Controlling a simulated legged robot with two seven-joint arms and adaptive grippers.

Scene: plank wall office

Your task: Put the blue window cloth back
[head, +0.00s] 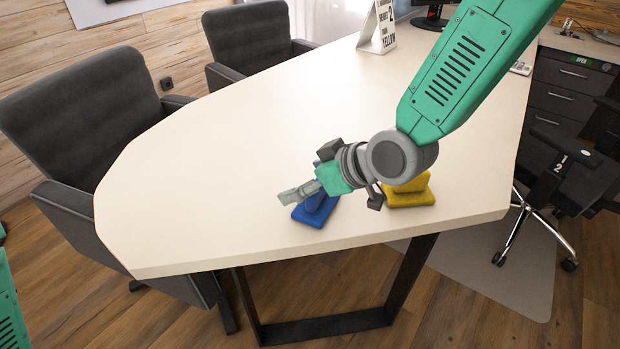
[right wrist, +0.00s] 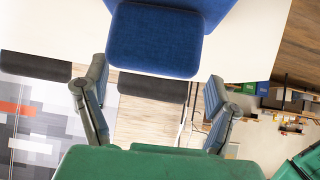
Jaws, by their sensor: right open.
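The blue window cloth (head: 317,211), a blue block-like piece with a raised upper part, stands on the pale table near its front edge. My right gripper (head: 290,195) is above it in the head view and hides part of it. In the right wrist view the blue cloth (right wrist: 153,42) fills the top middle, just beyond the fingertips of the right gripper (right wrist: 156,78). The two fingers are spread apart with nothing between them. My left gripper is out of view; only bits of green arm show at the left edge.
A similar yellow piece (head: 408,193) stands right of the blue one, partly behind my right wrist. The pale table (head: 200,170) is clear to the left. A white sign (head: 377,28) stands at the back. Dark chairs (head: 85,115) line the left side; another chair is at right.

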